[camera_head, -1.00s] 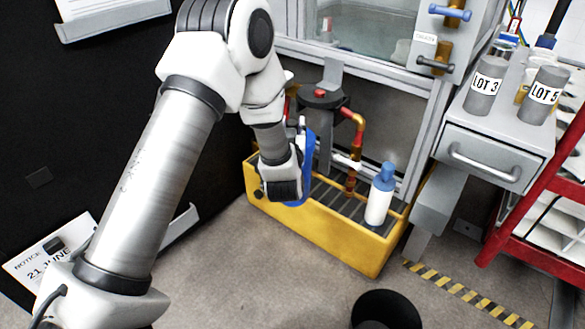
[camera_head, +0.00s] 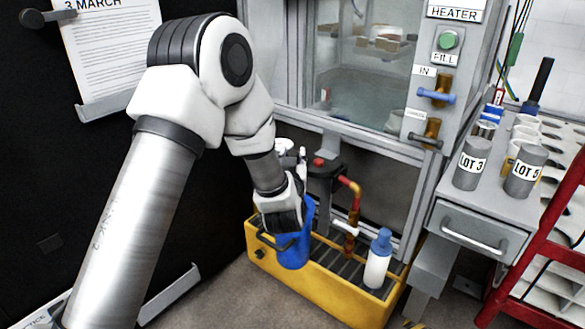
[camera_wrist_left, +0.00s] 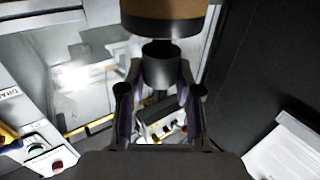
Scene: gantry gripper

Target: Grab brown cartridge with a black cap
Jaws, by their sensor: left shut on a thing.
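In the left wrist view a brown cartridge (camera_wrist_left: 166,24) with a black cap (camera_wrist_left: 160,64) is at the top, its far part cut off by the frame edge. My left gripper (camera_wrist_left: 160,78) has its fingers on both sides of the dark cap and is shut on it. The brown cartridge is not visible in the head view. My right gripper is not in view.
A white bottle with a blue cap (camera_head: 378,262) and copper-coloured pipework (camera_head: 352,212) stand right of the gripper. A glass-fronted cabinet (camera_head: 358,70) is behind. Grey jars LOT 3 (camera_head: 471,168) and LOT 5 (camera_head: 524,174) stand on a grey drawer unit (camera_head: 478,226).

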